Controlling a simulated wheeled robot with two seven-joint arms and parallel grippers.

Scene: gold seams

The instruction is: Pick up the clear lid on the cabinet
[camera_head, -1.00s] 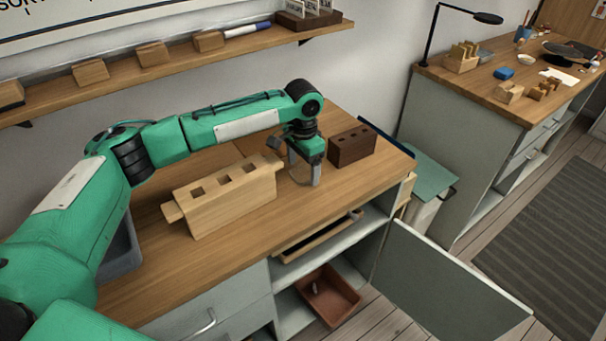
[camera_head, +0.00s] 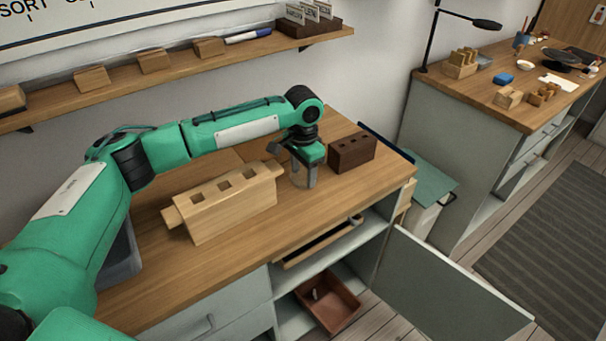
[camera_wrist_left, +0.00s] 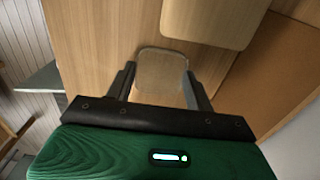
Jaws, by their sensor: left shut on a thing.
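The clear lid (camera_wrist_left: 162,70) is a see-through, rounded piece that lies between the two fingers in the left wrist view. In the head view it shows only faintly at the fingers (camera_head: 299,180), over the wooden cabinet top (camera_head: 245,250). My left gripper (camera_head: 303,182) points down and is shut on the lid; its fingers also show on either side of the lid in the wrist view (camera_wrist_left: 160,88). I cannot tell whether the lid touches the cabinet top. My right gripper is not in view.
A pale wooden block with square holes (camera_head: 225,205) lies left of the gripper. A dark brown block (camera_head: 351,152) stands close on its right. A grey tray (camera_head: 122,255) is partly behind my arm. The cabinet door (camera_head: 440,285) hangs open below. A shelf (camera_head: 180,68) runs above.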

